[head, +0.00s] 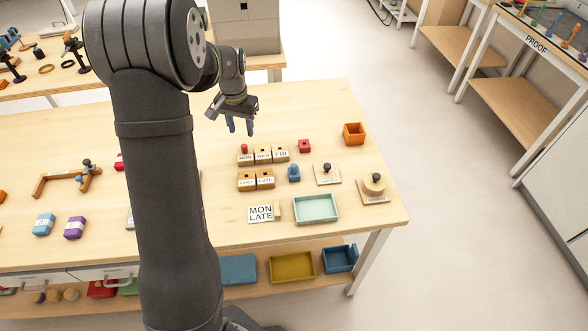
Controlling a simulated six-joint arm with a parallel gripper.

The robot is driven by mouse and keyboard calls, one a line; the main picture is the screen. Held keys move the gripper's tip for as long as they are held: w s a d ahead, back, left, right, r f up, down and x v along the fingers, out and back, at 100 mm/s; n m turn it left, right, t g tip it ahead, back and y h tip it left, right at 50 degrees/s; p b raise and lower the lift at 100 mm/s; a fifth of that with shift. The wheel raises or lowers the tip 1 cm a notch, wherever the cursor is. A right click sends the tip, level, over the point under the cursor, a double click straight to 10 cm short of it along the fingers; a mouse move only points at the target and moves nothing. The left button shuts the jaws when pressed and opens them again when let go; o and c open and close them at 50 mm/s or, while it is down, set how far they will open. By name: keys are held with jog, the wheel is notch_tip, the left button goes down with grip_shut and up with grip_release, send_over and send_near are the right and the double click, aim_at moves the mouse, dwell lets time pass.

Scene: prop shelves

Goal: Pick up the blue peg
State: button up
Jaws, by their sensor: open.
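A small blue piece with a rounded top, which looks like the blue peg (294,173), stands upright on the table, right of the block labelled LATE (265,180). My gripper (240,129) hangs open over the far part of the table, with two blue-grey fingers apart and nothing between them. It is farther back and to the left of the blue piece, apart from it.
Labelled blocks stand beside it, one with a red peg (243,148). My arm hides the table's middle.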

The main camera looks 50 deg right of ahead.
jog(key=shift+o, duration=0.2)
jog(key=s+d+r+m, duration=0.1)
jog(key=s+r+m, duration=0.3)
jog(key=s, duration=0.5)
jog(key=s+d+r+m, duration=0.1)
jog(key=s+r+m, duration=0.1)
jog(key=s+r, duration=0.55)
send_over(294, 165)
jog(key=f, duration=1.2)
jog(key=shift+s+a+f, duration=0.2)
jog(key=shift+s+f, duration=0.1)
jog(key=shift+s, duration=0.05)
jog(key=shift+w+d+f, duration=0.15)
jog(key=shift+w+f, duration=0.05)
jog(key=shift+f, duration=1.15)
jog(key=shift+w+d+f, duration=0.1)
jog(key=shift+w+f, duration=0.05)
jog(key=shift+f, duration=1.2)
grip_shut()
